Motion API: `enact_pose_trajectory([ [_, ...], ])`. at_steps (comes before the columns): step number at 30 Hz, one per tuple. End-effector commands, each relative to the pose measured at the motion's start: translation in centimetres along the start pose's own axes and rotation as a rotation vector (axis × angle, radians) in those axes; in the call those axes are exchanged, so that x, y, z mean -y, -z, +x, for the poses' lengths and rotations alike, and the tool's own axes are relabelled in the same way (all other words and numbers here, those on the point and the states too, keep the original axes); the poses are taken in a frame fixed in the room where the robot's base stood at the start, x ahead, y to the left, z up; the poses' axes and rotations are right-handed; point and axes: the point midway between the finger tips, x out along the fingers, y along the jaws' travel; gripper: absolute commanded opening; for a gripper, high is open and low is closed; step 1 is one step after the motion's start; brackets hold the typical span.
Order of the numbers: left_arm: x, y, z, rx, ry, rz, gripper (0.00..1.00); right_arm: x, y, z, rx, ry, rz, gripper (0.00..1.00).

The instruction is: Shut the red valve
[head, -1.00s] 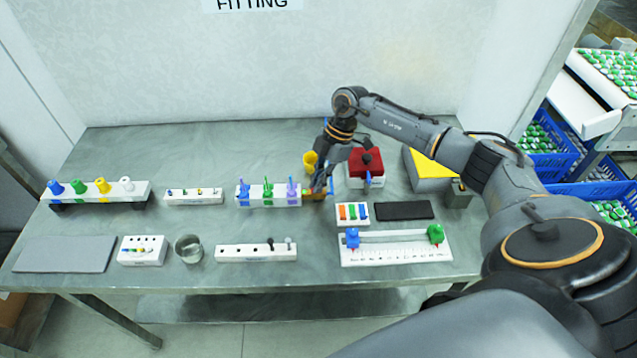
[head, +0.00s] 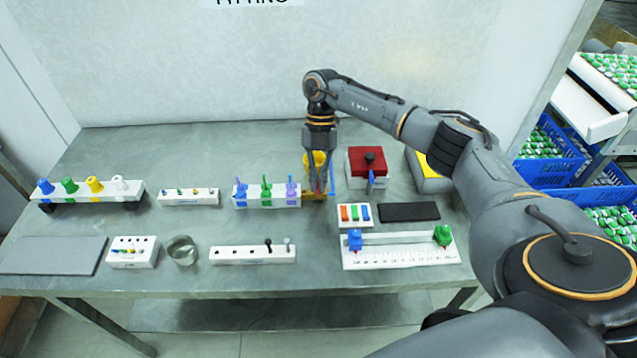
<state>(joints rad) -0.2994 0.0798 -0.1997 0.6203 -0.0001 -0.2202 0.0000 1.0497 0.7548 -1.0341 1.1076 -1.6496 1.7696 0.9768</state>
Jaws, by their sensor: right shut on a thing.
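A white valve block (head: 268,203) stands at mid-table with upright blue (head: 241,189), green (head: 266,188) and purple (head: 291,188) valve handles. At its right end my right gripper (head: 319,190) points straight down with its fingers shut. A small sliver of red shows between the fingertips, which fits the red valve (head: 319,186); the fingers hide most of it, so I cannot tell how its handle is turned. My left gripper is not in view.
A colored-block rack (head: 355,215) and a ruled slider (head: 398,250) lie in front. Bare table (head: 200,143) lies at the back left.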

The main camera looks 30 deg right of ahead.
Motion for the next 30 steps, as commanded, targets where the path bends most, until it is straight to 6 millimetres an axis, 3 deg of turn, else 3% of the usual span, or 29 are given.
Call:
enact_pose_trajectory([
  [9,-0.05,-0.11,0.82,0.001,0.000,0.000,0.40,-0.08,-0.02,0.09,0.001,0.050,-0.121,0.00],
  [26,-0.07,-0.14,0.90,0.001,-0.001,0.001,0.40,-0.06,0.00,0.05,0.001,0.061,-0.148,0.00],
  [30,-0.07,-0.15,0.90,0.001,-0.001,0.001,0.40,-0.05,0.00,0.06,0.001,0.061,-0.147,0.28],
])
